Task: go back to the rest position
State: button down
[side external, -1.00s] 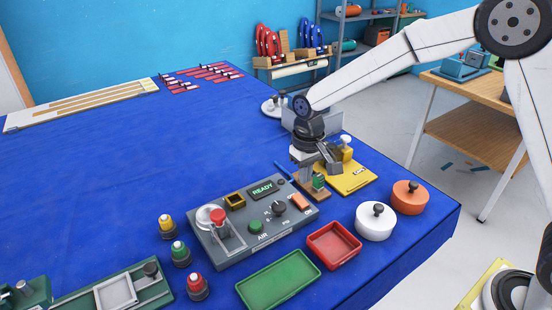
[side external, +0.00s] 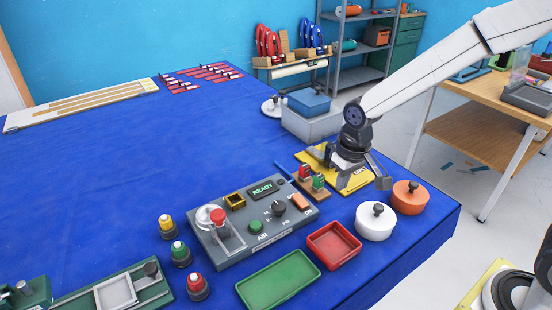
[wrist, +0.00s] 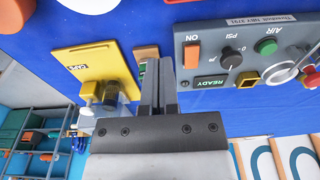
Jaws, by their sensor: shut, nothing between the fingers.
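My gripper (side external: 382,182) is shut and empty. In the side external view it hangs over the right part of the yellow plate (side external: 310,160), beside the orange lidded pot (side external: 410,196). In the wrist view its two fingers (wrist: 158,66) are together, with nothing between them. The yellow plate also shows in the wrist view (wrist: 88,60), to the left of the fingers. My arm hides part of the plate in the side external view.
A small wooden stand (side external: 312,188) with red and green pieces is left of my gripper. The grey control box (side external: 232,246), white pot (side external: 375,222), red tray (side external: 334,245) and green tray (side external: 279,280) stand nearby. The blue table's left middle is clear.

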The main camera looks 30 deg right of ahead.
jog(key=s+d+f+t, duration=0.1)
jog(key=s+d, duration=0.3)
jog(key=s, duration=0.6)
jog(key=shift+s, duration=0.35)
